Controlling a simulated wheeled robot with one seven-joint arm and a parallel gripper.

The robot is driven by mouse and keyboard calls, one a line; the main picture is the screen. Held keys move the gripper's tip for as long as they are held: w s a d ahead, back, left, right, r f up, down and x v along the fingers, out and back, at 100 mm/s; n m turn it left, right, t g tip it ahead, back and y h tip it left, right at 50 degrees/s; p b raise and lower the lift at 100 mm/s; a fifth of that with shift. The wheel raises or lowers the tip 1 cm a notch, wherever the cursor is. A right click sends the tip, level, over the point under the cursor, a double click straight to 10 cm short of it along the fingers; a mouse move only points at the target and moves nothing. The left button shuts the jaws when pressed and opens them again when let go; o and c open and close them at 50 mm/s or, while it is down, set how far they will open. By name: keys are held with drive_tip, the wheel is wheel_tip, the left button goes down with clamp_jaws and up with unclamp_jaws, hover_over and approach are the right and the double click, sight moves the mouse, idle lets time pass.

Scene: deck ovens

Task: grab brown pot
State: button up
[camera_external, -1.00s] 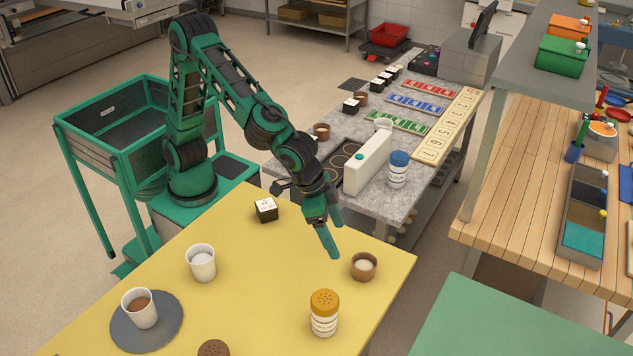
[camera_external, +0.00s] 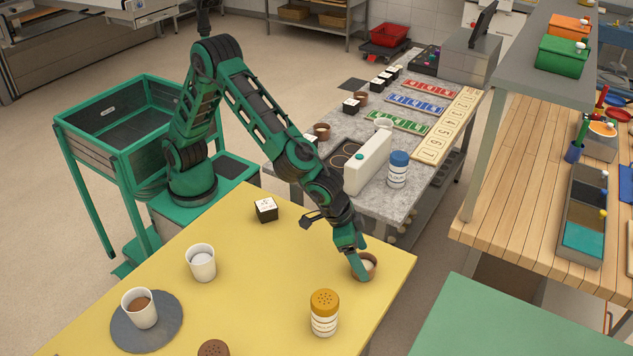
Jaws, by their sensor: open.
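The small brown pot (camera_external: 371,262) stands upright on the yellow table (camera_external: 262,292) near its right corner. My gripper (camera_external: 362,272) is open and down at the pot, with a green finger in front of its left side. That finger and the wrist hide part of the pot. I cannot tell whether the fingers touch it or where the second finger lies.
A shaker with an orange lid (camera_external: 324,312) stands in front of the pot. A black-and-white box (camera_external: 266,210), a white cup (camera_external: 201,262) and a cup of brown drink (camera_external: 140,308) on a grey disc are further left. The table's middle is clear.

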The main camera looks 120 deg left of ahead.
sight(365, 262)
drive_tip(key=x, duration=0.3)
drive_tip(key=shift+w+a+f, duration=0.1)
drive_tip(key=shift+a+f, duration=0.05)
drive_tip(key=c, duration=1.3)
